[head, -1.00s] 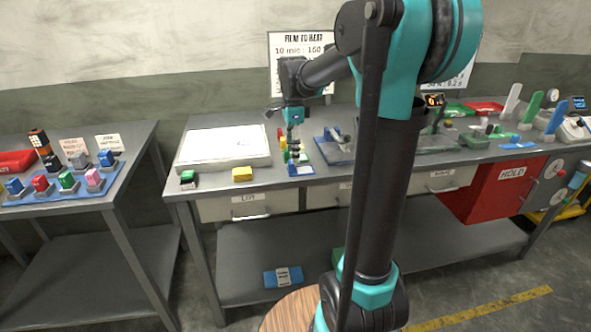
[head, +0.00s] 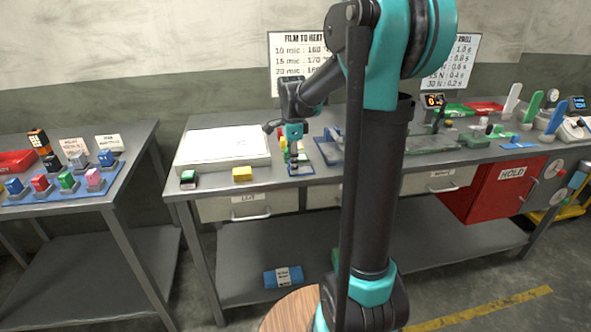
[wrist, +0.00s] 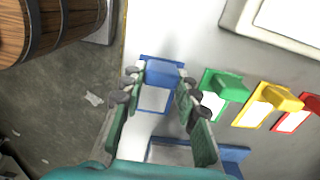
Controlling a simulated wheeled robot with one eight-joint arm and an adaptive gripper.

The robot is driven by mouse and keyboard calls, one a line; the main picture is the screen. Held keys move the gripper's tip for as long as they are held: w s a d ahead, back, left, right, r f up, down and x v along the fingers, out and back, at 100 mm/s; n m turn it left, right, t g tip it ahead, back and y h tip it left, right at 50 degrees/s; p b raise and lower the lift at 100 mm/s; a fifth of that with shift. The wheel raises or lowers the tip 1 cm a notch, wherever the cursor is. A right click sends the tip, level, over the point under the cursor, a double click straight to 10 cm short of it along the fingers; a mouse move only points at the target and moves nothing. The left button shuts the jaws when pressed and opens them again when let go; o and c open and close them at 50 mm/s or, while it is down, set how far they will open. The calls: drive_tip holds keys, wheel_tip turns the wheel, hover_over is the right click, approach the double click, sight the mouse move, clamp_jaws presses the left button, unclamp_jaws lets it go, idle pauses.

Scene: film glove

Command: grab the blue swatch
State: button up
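The blue swatch (wrist: 163,73) has a raised blue block and a white panel and lies near the front edge of the bench. In the head view the blue swatch (head: 300,171) is partly hidden by my gripper (head: 296,150). Whether the fingertips are at the block's height I cannot tell.
Green (wrist: 225,86), yellow (wrist: 281,97) and red (wrist: 300,116) swatches stand in a row beside the blue one. A white light panel (head: 222,145) lies left, a blue-based device (head: 328,150) right. Small green (head: 188,177) and yellow (head: 242,174) blocks sit at the bench front.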

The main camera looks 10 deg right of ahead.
drive_tip(key=c, duration=0.3)
drive_tip(key=shift+r, duration=0.1)
drive_tip(key=shift+c, duration=0.2)
